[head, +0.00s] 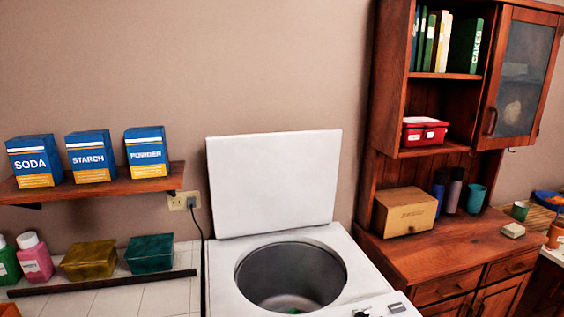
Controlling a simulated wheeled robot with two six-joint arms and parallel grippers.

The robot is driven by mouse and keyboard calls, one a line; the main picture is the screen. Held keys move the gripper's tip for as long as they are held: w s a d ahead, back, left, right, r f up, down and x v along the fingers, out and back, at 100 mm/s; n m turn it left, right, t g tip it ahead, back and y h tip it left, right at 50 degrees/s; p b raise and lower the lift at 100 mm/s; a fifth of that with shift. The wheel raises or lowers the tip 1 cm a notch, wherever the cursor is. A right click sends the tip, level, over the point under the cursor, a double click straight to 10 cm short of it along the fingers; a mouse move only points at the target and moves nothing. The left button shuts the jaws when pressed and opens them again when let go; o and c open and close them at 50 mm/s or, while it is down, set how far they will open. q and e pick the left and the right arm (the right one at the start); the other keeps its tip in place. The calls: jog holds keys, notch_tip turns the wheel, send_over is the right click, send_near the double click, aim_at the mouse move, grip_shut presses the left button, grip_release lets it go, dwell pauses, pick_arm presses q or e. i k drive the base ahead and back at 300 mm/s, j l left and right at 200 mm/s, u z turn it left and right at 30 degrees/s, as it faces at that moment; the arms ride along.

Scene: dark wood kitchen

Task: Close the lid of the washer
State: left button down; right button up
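The washer (225,291) is a white top-loader at the lower middle of the head view. Its lid (272,182) is open and stands nearly upright at the back, close to the wall. The round drum opening (291,274) is uncovered, and a bit of something green (291,310) shows at its bottom. Control knobs (380,308) show at the washer's front right, cut by the picture's lower edge. Neither of my grippers is in view.
A wooden shelf (104,187) with blue boxes is on the wall at left. Bottles and two bins stand on a tiled surface (165,292) below it. A wooden cabinet (385,120) with a counter (440,250) stands right beside the washer. The space above the drum is clear.

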aim_at(260, 183)
jog(key=i+l, duration=0.15)
jog(key=l, duration=0.25)
jog(key=i+l, duration=0.15)
jog(key=l, duration=0.2)
jog(key=i+l+u, duration=0.1)
jog(key=l, duration=0.3)
jog(key=i+l, duration=0.15)
jog(key=l, duration=0.2)
jog(key=i+l, duration=0.15)
jog(key=l, duration=0.25)
jog(key=u, duration=0.05)
